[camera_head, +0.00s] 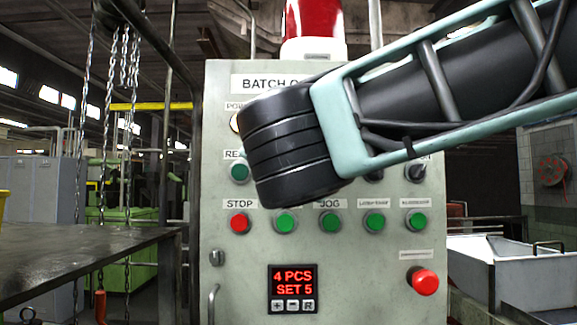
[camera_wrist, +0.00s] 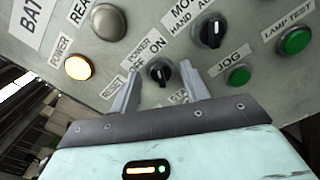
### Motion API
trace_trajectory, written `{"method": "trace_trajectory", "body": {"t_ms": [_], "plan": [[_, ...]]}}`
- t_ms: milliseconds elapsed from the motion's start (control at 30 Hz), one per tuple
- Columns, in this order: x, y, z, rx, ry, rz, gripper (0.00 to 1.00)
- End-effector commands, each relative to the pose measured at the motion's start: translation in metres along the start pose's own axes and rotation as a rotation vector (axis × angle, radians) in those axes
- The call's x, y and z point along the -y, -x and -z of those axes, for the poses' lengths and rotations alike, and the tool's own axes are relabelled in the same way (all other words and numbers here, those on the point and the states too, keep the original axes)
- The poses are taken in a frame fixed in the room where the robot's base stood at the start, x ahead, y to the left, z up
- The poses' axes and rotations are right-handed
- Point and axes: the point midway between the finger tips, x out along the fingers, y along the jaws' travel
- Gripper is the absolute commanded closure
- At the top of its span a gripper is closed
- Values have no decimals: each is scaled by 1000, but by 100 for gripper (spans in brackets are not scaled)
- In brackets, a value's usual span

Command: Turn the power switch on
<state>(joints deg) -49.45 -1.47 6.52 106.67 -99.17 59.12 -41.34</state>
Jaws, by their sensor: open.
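The power switch (camera_wrist: 161,73) is a small black rotary knob under a label with POWER, OFF and ON, in the middle of the wrist view. A pale mark shows on it, but I cannot tell its setting for certain. My gripper (camera_wrist: 160,80) is open, with its two grey fingers either side of the knob in the picture; I cannot tell whether they touch it. The amber power lamp (camera_wrist: 78,67) looks lit. In the head view my arm hides the switch and the fingers, and the power lamp (camera_head: 235,122) is partly covered.
Other controls sit close by: a black mode knob (camera_wrist: 212,31), a green jog button (camera_wrist: 238,75) and a lamp test button (camera_wrist: 294,41). The grey panel (camera_head: 237,285) also has a red stop button (camera_head: 239,223), a red mushroom button (camera_head: 423,281) and a display (camera_head: 292,288). A metal table (camera_head: 85,255) stands left.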

Motion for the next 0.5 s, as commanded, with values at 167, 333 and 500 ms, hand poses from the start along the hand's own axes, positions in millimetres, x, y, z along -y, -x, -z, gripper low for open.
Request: {"method": "trace_trajectory", "body": {"t_ms": [167, 333, 500], "plan": [[1, 18, 2, 0, -2, -2, 54], [1, 55, 3, 0, -3, -5, 54], [1, 96, 2, 0, -2, -4, 54]]}}
